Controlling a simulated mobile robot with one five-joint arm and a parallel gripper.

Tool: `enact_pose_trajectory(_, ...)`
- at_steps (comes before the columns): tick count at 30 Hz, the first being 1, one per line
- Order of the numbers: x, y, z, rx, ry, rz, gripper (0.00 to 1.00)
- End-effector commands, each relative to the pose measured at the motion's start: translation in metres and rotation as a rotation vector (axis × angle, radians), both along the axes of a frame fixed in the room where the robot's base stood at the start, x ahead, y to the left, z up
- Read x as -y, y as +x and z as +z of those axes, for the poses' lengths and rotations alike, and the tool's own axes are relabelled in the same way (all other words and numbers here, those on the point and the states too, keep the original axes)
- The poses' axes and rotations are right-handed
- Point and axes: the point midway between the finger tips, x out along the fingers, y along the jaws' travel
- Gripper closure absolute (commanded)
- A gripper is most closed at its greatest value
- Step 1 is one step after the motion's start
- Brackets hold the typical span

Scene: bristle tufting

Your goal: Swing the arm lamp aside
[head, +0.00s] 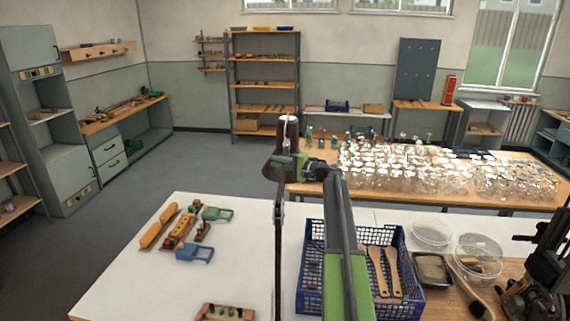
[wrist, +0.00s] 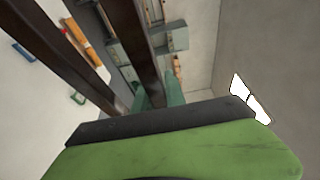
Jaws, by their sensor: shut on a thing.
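The arm lamp shows in the head view as a thin dark upright post (head: 278,245) rising from the white table, with a dark rounded head (head: 289,128) at its top. My gripper (head: 284,163) is at the top of the post, just below the head, and is shut on the lamp. My green and dark arm reaches up to it from the lower right. In the wrist view dark brown bars (wrist: 128,35) run close in front of my green gripper body; I take them for lamp parts. The exact contact between jaws and lamp is hidden.
The white table (head: 140,270) holds brushes and tools (head: 183,230) at left. A blue crate (head: 400,308) with wooden brush handles stands beside my arm, with clear tubs (head: 431,232) to its right. Behind, a wooden table (head: 450,202) carries many glasses. Open floor lies at left.

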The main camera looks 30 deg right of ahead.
Motion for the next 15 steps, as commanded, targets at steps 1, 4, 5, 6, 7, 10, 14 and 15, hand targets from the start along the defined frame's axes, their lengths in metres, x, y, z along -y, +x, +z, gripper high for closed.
enact_pose_trajectory(1,0.0008,0.0035,0.0027,0.005,0.004,-0.002,1.0)
enact_pose_trajectory(4,-0.0017,0.0045,0.0027,0.005,0.004,0.004,1.0)
enact_pose_trajectory(5,-0.002,0.0046,0.0027,0.005,0.004,0.005,1.0)
enact_pose_trajectory(6,-0.0023,0.0047,0.0027,0.005,0.004,0.006,1.0)
enact_pose_trajectory(7,-0.0023,0.0046,0.0027,0.005,0.004,0.006,1.0)
enact_pose_trajectory(10,-0.0024,0.0045,0.0027,0.005,0.004,0.006,1.0)
enact_pose_trajectory(14,-0.0023,0.0044,0.0027,0.005,0.005,0.006,1.0)
enact_pose_trajectory(15,-0.0025,0.0042,0.0027,0.005,0.004,0.006,0.79)
